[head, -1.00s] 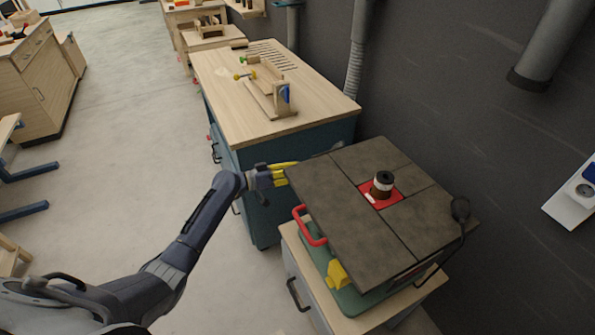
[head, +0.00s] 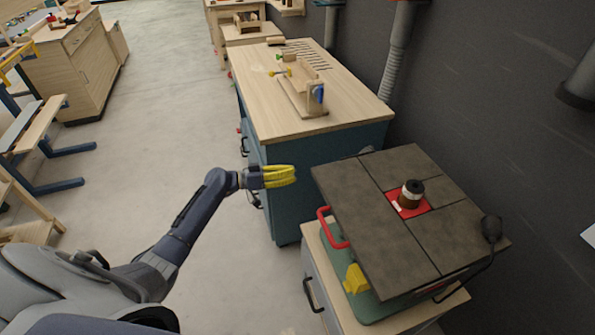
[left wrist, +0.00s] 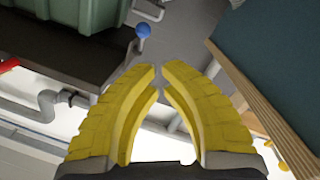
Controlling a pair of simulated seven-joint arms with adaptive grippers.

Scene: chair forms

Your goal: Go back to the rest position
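My left gripper (head: 295,175) has yellow fingers and is held in the air, left of the slab-topped machine and in front of the workbench's teal side. In the left wrist view its fingertips (left wrist: 160,72) nearly meet, with only a thin gap and nothing between them. My left arm stretches from the lower left of the head view, bent at the elbow. My right gripper shows in neither view.
The machine's dark slab top (head: 345,192) carries a brown and black cylinder (head: 411,194) on a red plate. A red handle (head: 332,230) sticks out toward my arm. The wooden workbench (head: 260,95) stands behind. Open floor (head: 180,110) lies to the left.

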